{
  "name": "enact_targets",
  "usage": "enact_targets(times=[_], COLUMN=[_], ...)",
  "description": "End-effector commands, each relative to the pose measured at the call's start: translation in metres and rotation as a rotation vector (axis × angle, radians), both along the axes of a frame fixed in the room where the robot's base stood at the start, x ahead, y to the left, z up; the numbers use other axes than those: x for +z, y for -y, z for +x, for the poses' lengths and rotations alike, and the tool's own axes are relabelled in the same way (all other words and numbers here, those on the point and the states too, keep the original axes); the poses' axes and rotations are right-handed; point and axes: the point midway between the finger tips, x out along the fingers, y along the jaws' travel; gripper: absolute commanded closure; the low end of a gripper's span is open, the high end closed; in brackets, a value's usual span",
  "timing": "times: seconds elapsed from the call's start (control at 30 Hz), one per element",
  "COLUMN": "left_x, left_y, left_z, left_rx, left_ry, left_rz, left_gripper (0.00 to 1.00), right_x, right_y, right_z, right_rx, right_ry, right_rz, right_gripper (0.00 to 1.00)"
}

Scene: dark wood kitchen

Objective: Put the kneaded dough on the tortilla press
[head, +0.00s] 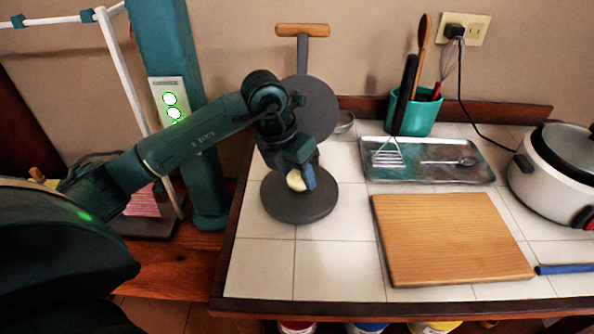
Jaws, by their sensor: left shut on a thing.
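The tortilla press stands open at the left of the tiled counter. Its dark round lower plate (300,208) lies flat, and its upper plate (318,108) is raised, with a wooden handle (302,31) at the top. My left gripper (302,182) is above the lower plate, shut on a pale lump of dough (296,180). The fingers hide part of the dough. I cannot tell whether the dough touches the plate. My right gripper is not in view.
A wooden board (450,238) lies bare at front right. Behind it is a metal tray (440,177) with a masher and spoon. A green utensil pot (421,115) stands at the back, a cooker (560,170) at the right. Tiles before the press are clear.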

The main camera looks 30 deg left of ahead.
Motion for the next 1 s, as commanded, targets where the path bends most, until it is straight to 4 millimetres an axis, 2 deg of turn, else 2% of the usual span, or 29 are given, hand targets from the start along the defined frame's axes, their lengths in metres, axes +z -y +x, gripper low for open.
enact_targets(times=[0.27,0.3,0.53,0.8,0.9,1.0], left_x=[-0.004,-0.002,-0.002,0.000,0.006,0.022], left_y=[0.000,0.000,0.000,0.000,-0.001,-0.004], left_z=[0.000,0.000,0.000,0.000,0.000,-0.003], left_rx=[0.000,0.000,0.001,0.001,0.001,0.002], left_ry=[0.002,0.002,0.001,0.001,0.004,0.006], left_rz=[0.000,0.000,0.000,0.000,-0.001,-0.001], left_gripper=[0.79,0.54,0.35,0.35,0.35,0.35], right_x=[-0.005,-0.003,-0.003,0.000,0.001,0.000], right_y=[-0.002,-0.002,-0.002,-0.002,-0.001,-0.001], right_z=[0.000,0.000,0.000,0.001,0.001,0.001], right_rx=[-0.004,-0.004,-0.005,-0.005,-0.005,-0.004], right_ry=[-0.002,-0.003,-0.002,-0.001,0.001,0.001], right_rz=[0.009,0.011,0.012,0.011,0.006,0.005], right_gripper=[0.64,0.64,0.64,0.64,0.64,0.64])
